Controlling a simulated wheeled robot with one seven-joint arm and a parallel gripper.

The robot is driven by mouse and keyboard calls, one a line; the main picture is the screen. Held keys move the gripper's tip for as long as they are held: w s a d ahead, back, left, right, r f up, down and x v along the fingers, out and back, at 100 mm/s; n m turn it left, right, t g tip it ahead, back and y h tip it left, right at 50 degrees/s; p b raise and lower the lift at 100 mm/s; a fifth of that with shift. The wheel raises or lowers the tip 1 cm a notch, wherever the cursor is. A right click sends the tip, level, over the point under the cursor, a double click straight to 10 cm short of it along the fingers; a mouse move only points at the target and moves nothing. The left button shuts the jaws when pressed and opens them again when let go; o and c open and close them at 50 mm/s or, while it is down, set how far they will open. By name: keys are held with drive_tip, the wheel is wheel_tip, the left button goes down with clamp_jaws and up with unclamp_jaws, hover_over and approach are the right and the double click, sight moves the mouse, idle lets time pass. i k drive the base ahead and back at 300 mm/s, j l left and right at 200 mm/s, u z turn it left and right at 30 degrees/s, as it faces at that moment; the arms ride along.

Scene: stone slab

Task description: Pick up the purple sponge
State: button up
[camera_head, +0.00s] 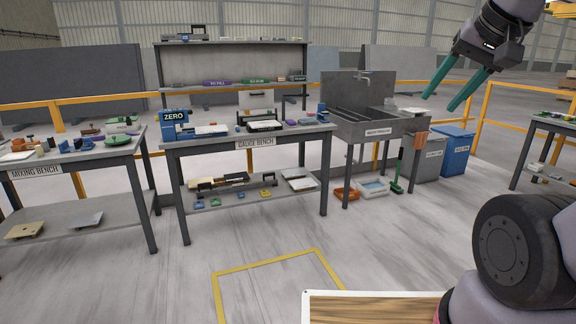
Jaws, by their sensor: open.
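I cannot make out a purple sponge for certain.
The gauge bench (255,142) stands in the middle, with the mixing bench (36,170) to its left. A sink unit (378,131) and blue bin (453,155) stand to the right. A wood-topped board (375,308) is at the bottom. Floor before the benches is clear.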

sight(290, 124)
drive_tip(key=i+j+u, duration=0.3)
drive_tip(key=i, duration=0.65)
drive_tip(key=i+l+u, duration=0.15)
drive_tip(key=i+u, duration=0.15)
drive_tip(key=i, duration=0.7)
drive_tip(key=i+l+z, duration=0.1)
drive_tip(key=i+z, duration=0.15)
drive_tip(key=i, duration=0.35)
drive_tip(key=i+z, duration=0.2)
drive_tip(key=i, duration=0.4)
drive_tip(key=i+j+z, duration=0.1)
drive_tip(key=i+z, duration=0.15)
drive_tip(key=i, duration=0.35)
drive_tip(key=i+j+z, duration=0.25)
drive_tip(key=i, duration=0.35)
